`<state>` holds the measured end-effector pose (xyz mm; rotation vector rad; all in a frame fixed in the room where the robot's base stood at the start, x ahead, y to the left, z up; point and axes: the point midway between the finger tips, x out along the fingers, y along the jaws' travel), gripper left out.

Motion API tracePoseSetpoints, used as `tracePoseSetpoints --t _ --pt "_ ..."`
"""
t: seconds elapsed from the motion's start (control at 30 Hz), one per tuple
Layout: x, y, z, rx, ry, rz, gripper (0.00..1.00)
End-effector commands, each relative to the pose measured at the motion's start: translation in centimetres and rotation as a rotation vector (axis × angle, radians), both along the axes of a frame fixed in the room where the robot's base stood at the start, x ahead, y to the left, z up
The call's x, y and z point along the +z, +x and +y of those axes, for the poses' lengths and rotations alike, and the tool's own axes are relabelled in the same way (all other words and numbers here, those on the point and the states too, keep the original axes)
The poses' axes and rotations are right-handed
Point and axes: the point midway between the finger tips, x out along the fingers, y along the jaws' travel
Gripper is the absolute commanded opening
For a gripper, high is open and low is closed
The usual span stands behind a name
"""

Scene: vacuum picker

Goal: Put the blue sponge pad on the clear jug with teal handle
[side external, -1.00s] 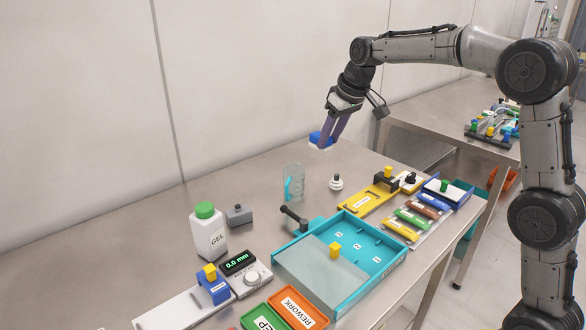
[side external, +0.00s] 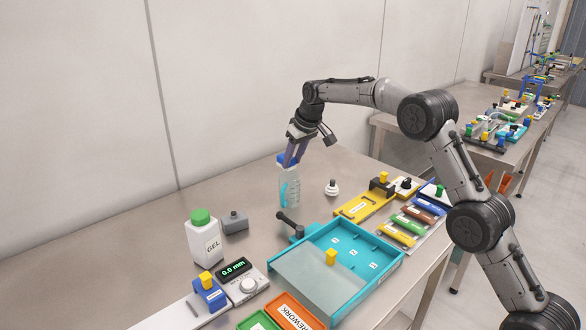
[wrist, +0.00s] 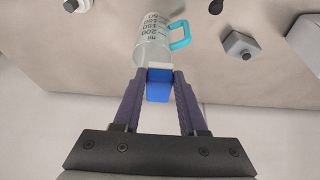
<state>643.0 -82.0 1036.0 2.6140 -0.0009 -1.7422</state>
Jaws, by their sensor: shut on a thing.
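The blue sponge pad (wrist: 159,87), with a white layer on one side, is held between the two purple fingers of my gripper (wrist: 159,80). In the side view the pad (side external: 282,158) is at the top of the clear jug (side external: 290,190), at its rim. I cannot tell whether pad and jug touch. The jug stands upright on the table, with its teal handle (side external: 284,194) toward the left front. In the wrist view the jug (wrist: 152,42) shows printed markings and its handle (wrist: 180,34), just beyond the pad. My gripper (side external: 290,160) is shut on the pad.
A white knobbed piece (side external: 331,188) stands right of the jug. A black-handled lever (side external: 290,224) and a teal tray (side external: 382,285) are in front. A GEL bottle (side external: 204,240) and grey block (side external: 235,222) stand to the left. The table behind the jug is clear.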

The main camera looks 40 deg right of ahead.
Motion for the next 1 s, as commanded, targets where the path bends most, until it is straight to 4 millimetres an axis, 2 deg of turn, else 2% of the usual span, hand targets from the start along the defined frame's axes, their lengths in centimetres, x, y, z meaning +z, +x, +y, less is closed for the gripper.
tracePoseSetpoints --t 0.2,0.6,0.63,0.7,0.8,1.0 --pt "-3.0 0.1 0.0 -0.001 0.001 0.003 0.00" --pt "-3.5 0.1 0.0 0.000 0.000 0.001 0.00" --pt "-3.6 0.1 0.0 0.000 0.000 0.001 0.43" --pt "-3.5 0.1 0.0 0.000 0.000 0.001 0.56" --pt "-3.5 0.1 0.0 0.000 0.000 0.001 0.71" --pt "-3.5 0.1 0.0 0.000 0.000 0.002 0.71"
